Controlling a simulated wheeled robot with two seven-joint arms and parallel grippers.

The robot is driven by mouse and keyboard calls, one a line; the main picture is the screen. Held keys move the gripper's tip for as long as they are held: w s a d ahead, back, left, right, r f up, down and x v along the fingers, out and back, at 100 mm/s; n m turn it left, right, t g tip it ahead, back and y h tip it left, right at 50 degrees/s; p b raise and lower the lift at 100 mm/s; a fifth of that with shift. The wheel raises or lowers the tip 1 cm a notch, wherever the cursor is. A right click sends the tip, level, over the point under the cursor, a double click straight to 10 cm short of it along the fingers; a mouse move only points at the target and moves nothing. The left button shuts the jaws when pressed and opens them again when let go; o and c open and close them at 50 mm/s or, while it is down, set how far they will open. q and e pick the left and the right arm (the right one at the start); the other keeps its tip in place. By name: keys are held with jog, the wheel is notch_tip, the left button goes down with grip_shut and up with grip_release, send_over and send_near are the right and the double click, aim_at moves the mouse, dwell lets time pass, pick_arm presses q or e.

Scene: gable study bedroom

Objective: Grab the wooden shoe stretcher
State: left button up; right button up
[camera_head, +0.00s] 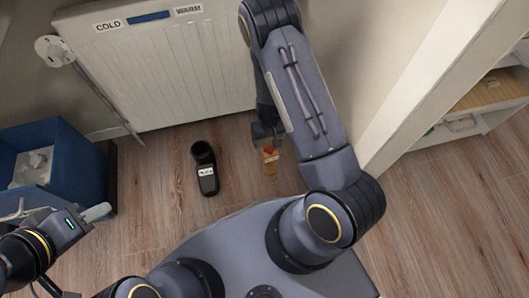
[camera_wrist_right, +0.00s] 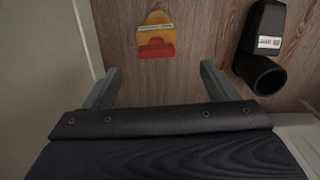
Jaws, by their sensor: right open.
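The wooden shoe stretcher, as far as I can tell, is the small orange-yellow piece with a red part (camera_head: 270,160) on the floor below the radiator. It also shows in the right wrist view (camera_wrist_right: 156,28), with a pale label band across it. My right gripper (camera_head: 266,132) is open above the floor just behind it. In the right wrist view the two fingers (camera_wrist_right: 157,78) stand apart with nothing between them, and the piece lies beyond their tips. My left gripper (camera_head: 75,220) is at the lower left, far from the piece; its jaw state is unclear.
A white radiator (camera_head: 165,70) is behind, with COLD and WARM signs. A blue bin (camera_head: 80,165) is at left, a shelf unit (camera_head: 480,105) at right.

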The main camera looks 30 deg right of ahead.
aim_at(270, 147)
notch_tip(270, 147, down, 2)
jog(key=shift+f+b, duration=0.1)
jog(key=shift+b, duration=0.4)
jog(key=f+b, duration=0.1)
jog(key=f, duration=0.1)
jog(key=f+b, duration=0.2)
jog(key=f, duration=0.1)
jog(key=shift+s+d+f, duration=0.2)
jog(key=shift+f, duration=0.15)
jog(key=shift+r, duration=0.1)
jog(key=shift+c, duration=0.4)
grip_shut()
